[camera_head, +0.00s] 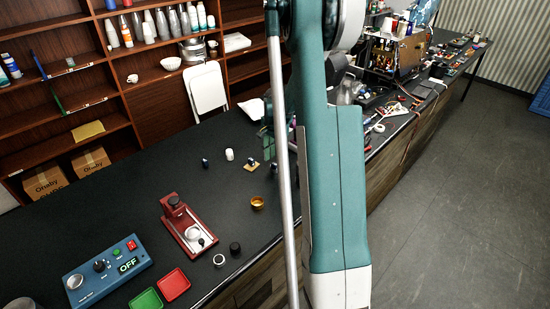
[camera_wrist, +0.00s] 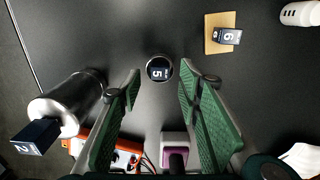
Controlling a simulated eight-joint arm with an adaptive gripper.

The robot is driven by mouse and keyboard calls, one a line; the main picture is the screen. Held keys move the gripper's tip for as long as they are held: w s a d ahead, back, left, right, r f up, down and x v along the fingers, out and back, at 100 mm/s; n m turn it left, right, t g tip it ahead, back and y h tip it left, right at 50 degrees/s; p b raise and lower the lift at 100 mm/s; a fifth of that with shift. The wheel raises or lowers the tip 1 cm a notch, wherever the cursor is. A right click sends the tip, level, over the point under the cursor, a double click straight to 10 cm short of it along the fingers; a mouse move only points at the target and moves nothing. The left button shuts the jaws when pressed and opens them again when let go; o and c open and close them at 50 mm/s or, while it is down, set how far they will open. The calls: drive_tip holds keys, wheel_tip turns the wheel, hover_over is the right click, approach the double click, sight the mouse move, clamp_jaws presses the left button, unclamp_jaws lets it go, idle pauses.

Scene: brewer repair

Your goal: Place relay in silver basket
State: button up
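My gripper (camera_wrist: 160,76) is open, its two green-padded fingers spread on either side of a small round silver-rimmed cup or ring (camera_wrist: 159,61) in the wrist view. A dark block marked 5 (camera_wrist: 159,73) shows inside that rim. Nothing is seen between the pads at their own height. Another dark block, marked 6 (camera_wrist: 227,36), lies on a small tan board (camera_wrist: 221,20) at the upper right. I cannot tell which block is the relay. In the head view my gripper (camera_head: 268,141) is partly hidden by my arm; a small silver ring (camera_head: 219,260) lies by the red device.
A silver cylinder (camera_wrist: 70,98) with a dark block marked 2 (camera_wrist: 34,137) lies left of my fingers. A gold cup (camera_head: 257,203), the red device (camera_head: 188,222), a blue control box (camera_head: 108,268) and red (camera_head: 173,284) and green trays stand on the black table. Its middle left is clear.

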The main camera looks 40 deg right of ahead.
sight(275, 164)
drive_tip(key=shift+r, duration=0.15)
wheel_tip(275, 164, up, 7)
drive_tip(key=p, duration=0.2)
idle(0.5)
idle(0.4)
idle(0.3)
drive_tip(key=s+a+r+n+t+b, duration=0.1)
drive_tip(key=s+a+r+n+b, duration=0.2)
drive_tip(key=a, duration=0.6)
drive_tip(key=s+a+r+n+t+h+b, duration=0.1)
drive_tip(key=a+r+n, duration=0.3)
drive_tip(key=a, duration=0.5)
drive_tip(key=s+a+r+n+t+b, duration=0.1)
drive_tip(key=s+a+r+b, duration=0.1)
drive_tip(key=a+r, duration=0.5)
drive_tip(key=s+a+f+n+t+b, duration=0.2)
drive_tip(key=s+a+n, duration=0.3)
drive_tip(key=s+a, duration=0.4)
drive_tip(key=s+a+f+n+t+y+b, duration=0.1)
drive_tip(key=s+a+f+n+b, duration=0.3)
drive_tip(key=s+a, duration=0.5)
drive_tip(key=a+n+t, duration=0.1)
drive_tip(key=a, duration=0.3)
drive_tip(key=shift+a, duration=0.25)
